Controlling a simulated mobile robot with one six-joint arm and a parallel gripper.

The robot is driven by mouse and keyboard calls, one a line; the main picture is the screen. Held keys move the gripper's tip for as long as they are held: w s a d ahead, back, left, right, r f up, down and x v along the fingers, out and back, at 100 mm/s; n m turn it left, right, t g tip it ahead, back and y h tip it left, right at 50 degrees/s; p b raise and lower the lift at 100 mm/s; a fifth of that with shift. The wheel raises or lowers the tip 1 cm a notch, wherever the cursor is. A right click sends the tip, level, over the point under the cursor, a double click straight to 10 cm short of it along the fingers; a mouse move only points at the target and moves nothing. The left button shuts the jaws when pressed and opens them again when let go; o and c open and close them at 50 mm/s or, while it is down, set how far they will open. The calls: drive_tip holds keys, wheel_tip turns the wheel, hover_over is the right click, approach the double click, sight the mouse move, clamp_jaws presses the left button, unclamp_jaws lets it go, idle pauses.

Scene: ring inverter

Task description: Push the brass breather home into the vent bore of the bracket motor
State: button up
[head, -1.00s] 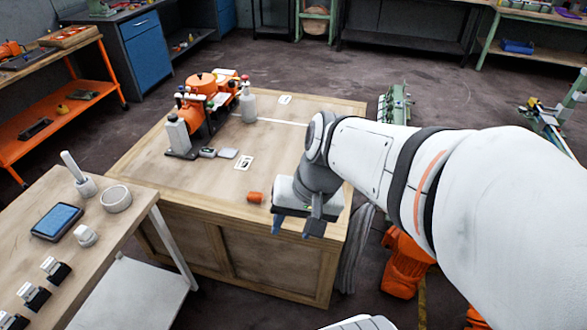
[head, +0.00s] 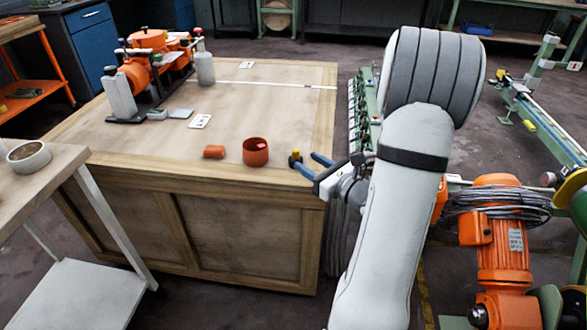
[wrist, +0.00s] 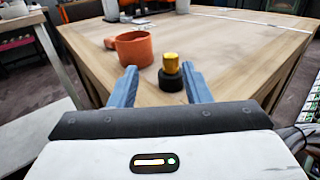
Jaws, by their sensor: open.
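The brass breather, seen as a small yellow-brass piece (head: 296,156), sits upright on a black base at the table's front right corner. In the wrist view the brass piece (wrist: 171,63) and its black base (wrist: 172,80) appear between the blue fingers, nearer the right one. My gripper (head: 303,160) is open, its fingers pointing at the piece from the right; it also shows in the wrist view (wrist: 159,66). I cannot tell whether a finger touches it. An orange motor (head: 500,240) stands at the right; whether it is the bracket motor, and its vent bore, I cannot tell.
An orange mug (head: 256,152) and a small orange cylinder (head: 214,152) lie near the wooden table's (head: 165,145) front edge. An orange machine (head: 150,70) and a grey bottle (head: 205,66) stand at the back left. The table's middle is mostly clear.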

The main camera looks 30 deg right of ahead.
sight(296, 151)
drive_tip(key=shift+w+d+f+m+h, duration=0.15)
drive_tip(key=shift+d+f+m+h, duration=0.15)
drive_tip(key=shift+d+f, duration=0.1)
drive_tip(key=shift+w, duration=0.3)
drive_tip(key=b+x, duration=0.1)
drive_tip(key=x, duration=0.6)
drive_tip(key=shift+d+r+b, duration=0.1)
drive_tip(key=shift+r+b, duration=0.1)
drive_tip(key=shift+b, duration=0.1)
drive_tip(key=shift+c, duration=0.4)
clamp_jaws()
